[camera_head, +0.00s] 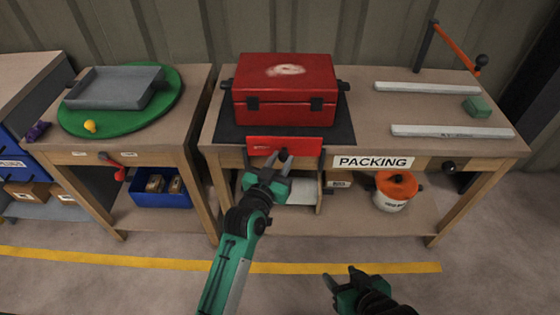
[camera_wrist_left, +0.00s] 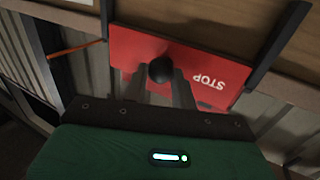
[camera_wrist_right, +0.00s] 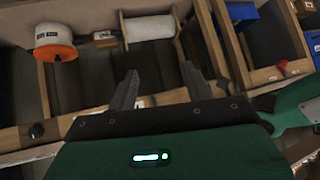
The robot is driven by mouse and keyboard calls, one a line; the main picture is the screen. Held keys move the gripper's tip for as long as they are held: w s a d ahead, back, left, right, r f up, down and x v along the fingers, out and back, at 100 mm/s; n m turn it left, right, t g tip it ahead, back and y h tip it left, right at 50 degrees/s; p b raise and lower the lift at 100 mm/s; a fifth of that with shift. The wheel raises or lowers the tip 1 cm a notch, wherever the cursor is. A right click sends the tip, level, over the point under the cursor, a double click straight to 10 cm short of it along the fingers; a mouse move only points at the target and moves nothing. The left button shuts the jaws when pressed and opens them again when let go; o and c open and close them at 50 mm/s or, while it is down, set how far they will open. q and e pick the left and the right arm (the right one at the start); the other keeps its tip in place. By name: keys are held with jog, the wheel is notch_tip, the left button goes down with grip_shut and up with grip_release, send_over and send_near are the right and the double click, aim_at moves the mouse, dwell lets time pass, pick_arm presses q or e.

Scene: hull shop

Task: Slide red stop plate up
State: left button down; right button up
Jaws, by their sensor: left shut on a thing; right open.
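The red stop plate (camera_head: 300,144) hangs upright at the front edge of the packing bench, in front of the red case. In the left wrist view the plate (camera_wrist_left: 205,65) carries the word STOP and a black knob (camera_wrist_left: 161,70), and sits between two dark side rails. My left gripper (camera_head: 275,158) is shut on the knob, with its fingers (camera_wrist_left: 163,82) on either side of it. The fingers hide a little of the plate. My right gripper (camera_head: 341,274) is open and empty, low in front of the bench; its fingers stand apart in the right wrist view (camera_wrist_right: 158,85).
The red case (camera_head: 285,100) stands on a black mat (camera_head: 226,130) behind the plate. Two pale bars (camera_head: 450,131), a green block (camera_head: 477,107) and an orange-armed post (camera_head: 455,48) are to the right. An orange-lidded pot (camera_head: 397,190) sits on the lower shelf.

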pick_arm(q)
jog(key=c, duration=1.2)
grip_release()
jog(key=shift+r, duration=0.4)
jog(key=shift+c, duration=0.2)
jog(key=shift+o, duration=0.4)
jog(key=shift+f, duration=0.1)
jog(key=shift+s, duration=0.1)
pick_arm(e)
jog(key=shift+r, duration=0.1)
pick_arm(q)
jog(key=p+v, duration=0.1)
jog(key=v, duration=1.2)
jog(key=shift+s+p, duration=0.3)
pick_arm(e)
jog(key=d, duration=0.1)
jog(key=s+d+g+h, duration=0.1)
jog(key=d+g, duration=0.1)
jog(key=shift+s+d+r, duration=0.1)
jog(key=shift+s+r, duration=0.05)
jog(key=shift+s, duration=0.25)
pick_arm(q)
jog(key=shift+a+f, duration=0.1)
